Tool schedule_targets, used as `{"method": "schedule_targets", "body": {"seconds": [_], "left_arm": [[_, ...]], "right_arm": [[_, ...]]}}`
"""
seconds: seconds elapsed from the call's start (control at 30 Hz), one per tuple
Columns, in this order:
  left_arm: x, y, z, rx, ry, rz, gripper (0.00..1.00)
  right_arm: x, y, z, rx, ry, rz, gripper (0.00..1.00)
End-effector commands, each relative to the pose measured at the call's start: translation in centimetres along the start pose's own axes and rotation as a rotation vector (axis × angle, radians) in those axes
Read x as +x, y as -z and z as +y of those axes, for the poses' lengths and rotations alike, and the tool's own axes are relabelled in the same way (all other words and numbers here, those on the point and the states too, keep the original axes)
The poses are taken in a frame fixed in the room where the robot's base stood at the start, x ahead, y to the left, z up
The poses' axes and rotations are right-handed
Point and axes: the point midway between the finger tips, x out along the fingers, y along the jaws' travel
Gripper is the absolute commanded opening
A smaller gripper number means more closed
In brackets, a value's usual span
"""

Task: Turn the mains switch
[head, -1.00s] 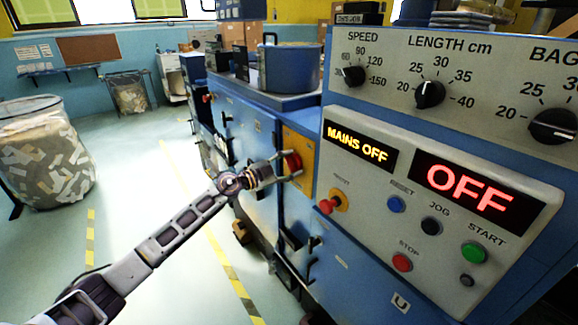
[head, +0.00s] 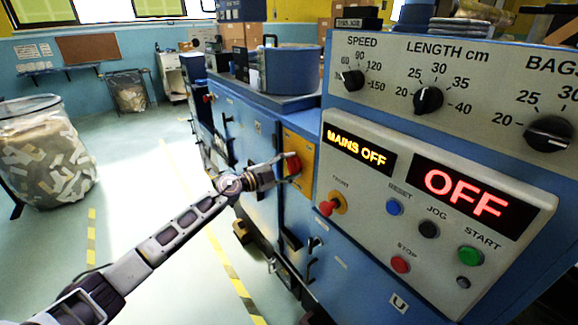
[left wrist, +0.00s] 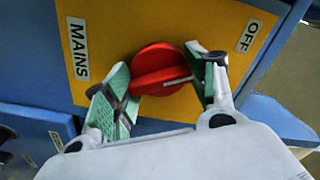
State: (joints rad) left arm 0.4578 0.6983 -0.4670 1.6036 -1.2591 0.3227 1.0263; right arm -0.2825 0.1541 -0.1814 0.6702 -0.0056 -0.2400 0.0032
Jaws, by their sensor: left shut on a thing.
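The mains switch (left wrist: 158,66) is a red rotary knob on a yellow plate (left wrist: 190,22) labelled MAINS and OFF in the left wrist view. In the head view the red knob (head: 292,164) shows on the blue machine's side. My left gripper (left wrist: 165,85) is shut on the knob's handle, with a green-padded finger on each side. The handle's white line points to the right, below the OFF label. In the head view my left gripper (head: 277,168) reaches the knob from the left. The display (head: 358,147) reads MAINS OFF. My right gripper is not in view.
The control panel (head: 400,250) right of the switch carries a red mushroom button (head: 328,207) close to my gripper, several other buttons and a red OFF display (head: 468,192). A clear bin of scraps (head: 45,155) stands at the left. The floor between is free.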

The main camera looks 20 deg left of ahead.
Motion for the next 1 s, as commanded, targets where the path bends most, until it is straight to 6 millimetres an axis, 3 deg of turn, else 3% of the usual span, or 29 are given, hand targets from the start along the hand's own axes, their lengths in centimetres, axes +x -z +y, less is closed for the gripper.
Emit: {"method": "schedule_targets", "body": {"seconds": [0.17,0.5,1.0], "left_arm": [[0.0,0.0,0.0,0.106,-0.001,0.000,0.33],[0.0,0.0,0.2,0.320,-0.002,0.001,0.33],[0.0,-0.1,0.3,0.674,-0.003,0.002,0.33]], "right_arm": [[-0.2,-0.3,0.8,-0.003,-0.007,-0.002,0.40],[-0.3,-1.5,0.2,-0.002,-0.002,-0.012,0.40],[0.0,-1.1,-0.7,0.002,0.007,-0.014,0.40]]}}
